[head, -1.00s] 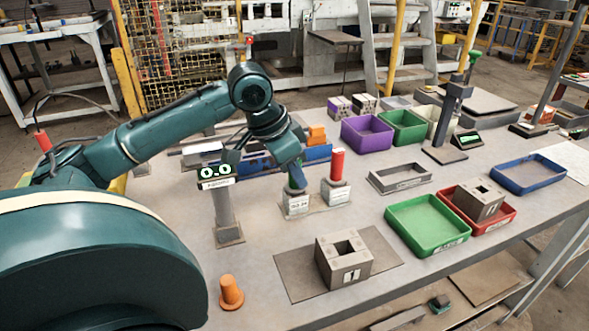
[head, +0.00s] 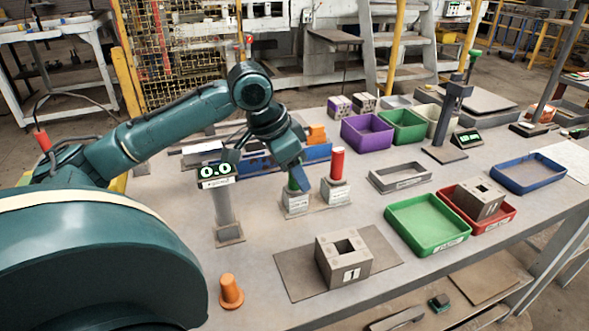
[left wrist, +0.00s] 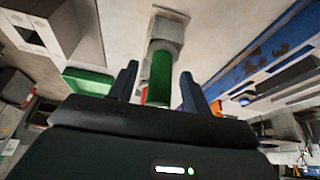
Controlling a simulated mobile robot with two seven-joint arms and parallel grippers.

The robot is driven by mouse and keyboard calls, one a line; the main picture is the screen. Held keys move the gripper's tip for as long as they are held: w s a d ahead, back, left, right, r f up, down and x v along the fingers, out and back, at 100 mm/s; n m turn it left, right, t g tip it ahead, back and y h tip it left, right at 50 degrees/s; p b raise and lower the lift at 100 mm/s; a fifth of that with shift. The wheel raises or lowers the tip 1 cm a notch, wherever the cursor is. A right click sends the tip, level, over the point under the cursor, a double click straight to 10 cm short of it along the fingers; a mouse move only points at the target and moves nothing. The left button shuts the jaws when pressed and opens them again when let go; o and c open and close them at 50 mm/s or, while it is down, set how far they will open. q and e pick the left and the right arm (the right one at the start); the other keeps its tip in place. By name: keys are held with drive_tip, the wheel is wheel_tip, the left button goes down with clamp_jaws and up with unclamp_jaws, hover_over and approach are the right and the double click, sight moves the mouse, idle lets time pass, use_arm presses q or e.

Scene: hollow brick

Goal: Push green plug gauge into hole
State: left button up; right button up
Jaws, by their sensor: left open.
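The green plug gauge (head: 293,184) stands upright in a labelled grey block (head: 295,203) on the table. My left gripper (head: 295,176) is over it, pointing down. In the left wrist view the green gauge (left wrist: 160,80) lies between the two open fingers of my left gripper (left wrist: 160,88), with a visible gap on each side. The hollow brick (head: 343,273) marked 1 sits on a grey mat (head: 295,272), its square hole facing up. My right gripper is not in view.
A red plug gauge (head: 337,164) stands in a block close to the right of my left gripper. A post with a display (head: 216,171) stands to its left. A green tray (head: 400,212) and red tray (head: 508,218) lie right.

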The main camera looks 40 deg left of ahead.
use_arm(q)
drive_tip(key=p+v, duration=0.1)
drive_tip(key=v, duration=1.2)
drive_tip(key=shift+p, duration=0.3)
